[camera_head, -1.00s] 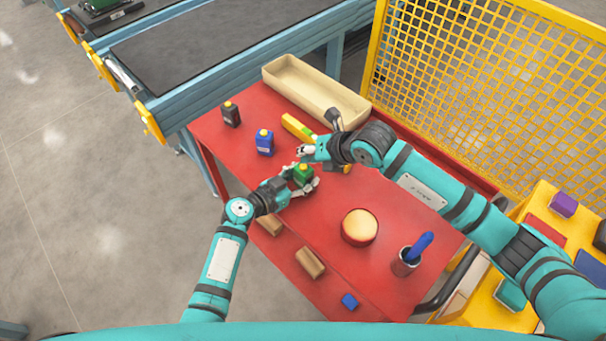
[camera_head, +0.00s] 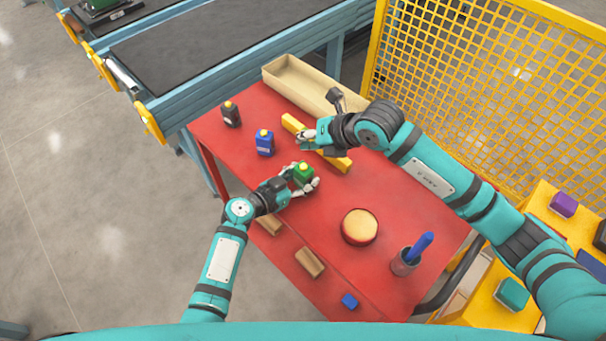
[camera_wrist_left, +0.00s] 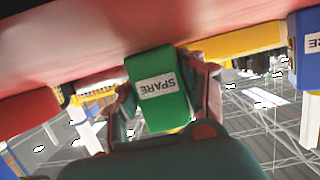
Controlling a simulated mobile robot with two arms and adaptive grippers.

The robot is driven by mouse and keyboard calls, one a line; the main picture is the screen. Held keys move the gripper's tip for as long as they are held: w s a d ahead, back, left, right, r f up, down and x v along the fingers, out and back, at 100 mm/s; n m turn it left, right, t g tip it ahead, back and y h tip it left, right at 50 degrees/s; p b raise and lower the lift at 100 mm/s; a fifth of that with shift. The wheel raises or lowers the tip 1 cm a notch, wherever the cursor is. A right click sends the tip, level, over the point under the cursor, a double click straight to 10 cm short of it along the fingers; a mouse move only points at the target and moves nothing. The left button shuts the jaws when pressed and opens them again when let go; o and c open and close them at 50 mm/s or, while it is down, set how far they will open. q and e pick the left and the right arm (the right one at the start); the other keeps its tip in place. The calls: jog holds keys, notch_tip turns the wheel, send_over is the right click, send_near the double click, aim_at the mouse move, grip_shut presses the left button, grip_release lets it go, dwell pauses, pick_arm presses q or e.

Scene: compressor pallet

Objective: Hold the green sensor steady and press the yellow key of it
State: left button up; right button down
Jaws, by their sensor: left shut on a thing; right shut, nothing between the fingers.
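The green sensor (camera_head: 302,176) stands on the red table with its yellow key (camera_head: 303,167) on top. My left gripper (camera_head: 304,182) is shut on it, one finger on each side. In the left wrist view the green sensor (camera_wrist_left: 158,88) sits between the fingers and shows a white "SPARE" label; its key is not visible there. My right gripper (camera_head: 302,142) is shut and empty, above and behind the green sensor, apart from it, near the yellow bar.
A blue sensor (camera_head: 265,143) and a black sensor (camera_head: 231,115) stand at the left. A beige tray (camera_head: 290,75), a round red-rimmed piece (camera_head: 360,227), a cup with a blue tool (camera_head: 405,262) and wooden blocks (camera_head: 310,262) stand around.

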pick_arm(q)
jog(key=o, duration=1.3)
jog(key=shift+a, duration=0.1)
jog(key=v, duration=1.2)
jog(key=shift+r, duration=0.1)
